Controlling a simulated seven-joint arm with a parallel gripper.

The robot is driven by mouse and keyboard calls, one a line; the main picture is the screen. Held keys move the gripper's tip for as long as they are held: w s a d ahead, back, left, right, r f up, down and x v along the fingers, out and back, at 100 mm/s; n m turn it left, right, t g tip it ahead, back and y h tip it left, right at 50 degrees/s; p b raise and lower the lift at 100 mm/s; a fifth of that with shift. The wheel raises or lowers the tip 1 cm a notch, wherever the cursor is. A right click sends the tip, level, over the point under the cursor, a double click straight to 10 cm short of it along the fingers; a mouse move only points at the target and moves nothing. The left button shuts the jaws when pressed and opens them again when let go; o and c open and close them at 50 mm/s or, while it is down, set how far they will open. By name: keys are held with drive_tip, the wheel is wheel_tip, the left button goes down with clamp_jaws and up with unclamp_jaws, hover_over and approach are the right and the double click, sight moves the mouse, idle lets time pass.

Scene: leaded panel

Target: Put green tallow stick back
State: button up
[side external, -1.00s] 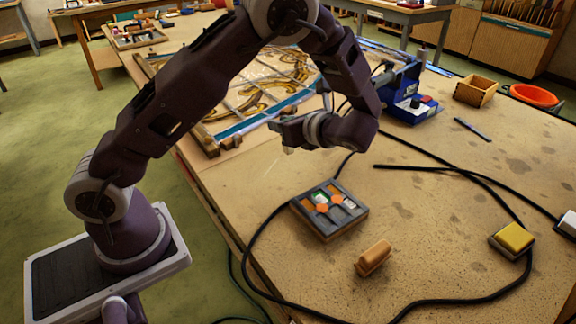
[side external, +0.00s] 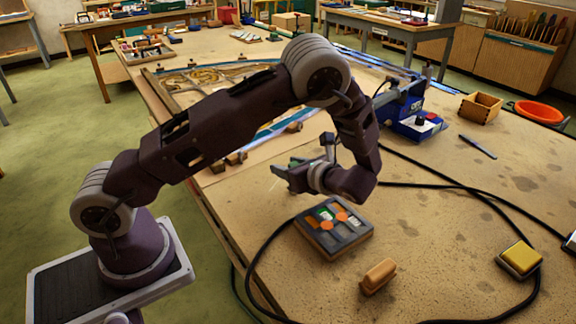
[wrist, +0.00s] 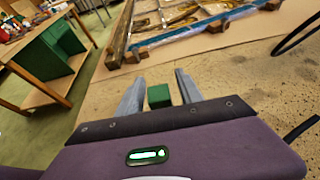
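The green tallow stick (wrist: 159,96) shows as a green block between the two fingers of my gripper (wrist: 158,84) in the wrist view. In the side external view a bit of green also shows at my gripper (side external: 283,174), which is raised above the table, behind and left of the grey tray. The fingers appear closed on the stick; their contact faces are hard to see. The grey tray (side external: 350,246) lies on the table with orange, green and white pieces in its compartments. Which compartment is empty is too small to tell.
A tan block (side external: 378,276) lies in front of the tray. A yellow-topped block (side external: 520,258) is at the right. A black cable (side external: 250,262) curves around the tray. The leaded panel (side external: 215,82) and a blue device (side external: 415,122) are behind. The table right of the tray is mostly clear.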

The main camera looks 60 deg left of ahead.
drive_tip(key=v, duration=1.2)
drive_tip(key=s+a+r+n+h, duration=0.2)
drive_tip(key=s+r+n+h, duration=0.55)
drive_tip(key=s+r, duration=0.25)
drive_tip(key=s+d+r+n+t+h, duration=0.2)
drive_tip(key=s+n+h, duration=0.1)
drive_tip(key=s+n, duration=0.2)
drive_tip(key=s+d+r+n+t+h, duration=0.2)
drive_tip(key=s+d+n+t+h, duration=0.1)
drive_tip(key=s+n, duration=0.2)
drive_tip(key=s, duration=0.2)
drive_tip(key=shift+s+r+t, duration=0.25)
drive_tip(key=shift+s+t, duration=0.05)
drive_tip(key=shift+n, duration=0.25)
